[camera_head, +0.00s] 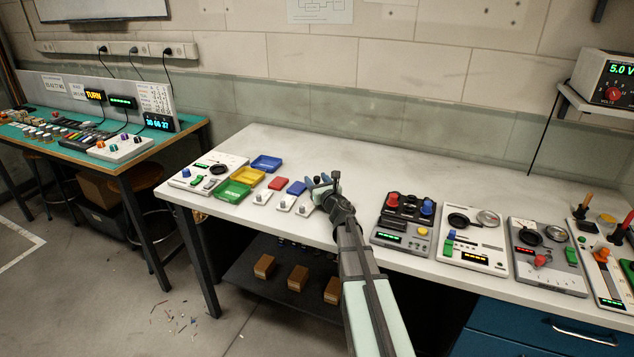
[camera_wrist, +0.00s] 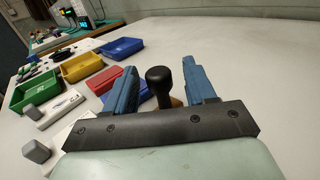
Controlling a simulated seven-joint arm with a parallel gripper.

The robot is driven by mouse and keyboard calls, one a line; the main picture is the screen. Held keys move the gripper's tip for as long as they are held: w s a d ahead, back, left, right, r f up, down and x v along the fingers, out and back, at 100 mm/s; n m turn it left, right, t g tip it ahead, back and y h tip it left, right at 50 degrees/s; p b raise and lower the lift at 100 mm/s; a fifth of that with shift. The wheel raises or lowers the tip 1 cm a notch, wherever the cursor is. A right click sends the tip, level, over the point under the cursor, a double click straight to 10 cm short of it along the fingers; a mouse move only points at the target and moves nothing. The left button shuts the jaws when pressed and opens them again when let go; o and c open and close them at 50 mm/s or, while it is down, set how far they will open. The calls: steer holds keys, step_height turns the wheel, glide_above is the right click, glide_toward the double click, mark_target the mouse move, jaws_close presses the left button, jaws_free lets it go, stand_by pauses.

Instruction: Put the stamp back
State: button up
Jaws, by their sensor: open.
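The stamp (camera_wrist: 159,78) shows in the wrist view as a black rounded knob on a black stem, with a brownish part low behind it. It stands between the two blue fingers of my gripper (camera_wrist: 163,84). The fingers are open, with a gap on both sides of the knob. The stamp's base is hidden behind my gripper's dark front plate. In the head view my gripper (camera_head: 322,184) is over the white bench, right of the blue pad (camera_head: 297,187). I cannot tell what the stamp's foot rests on.
Green (camera_head: 233,190), yellow (camera_head: 248,175) and blue (camera_head: 266,162) trays lie on the left of the bench (camera_head: 330,150). A red pad (camera_head: 278,184) and small white blocks are nearby. A grey device (camera_head: 404,222) stands right of my arm. The back of the bench is clear.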

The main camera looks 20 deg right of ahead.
steer(key=s, duration=1.2)
steer(key=shift+r, duration=0.1)
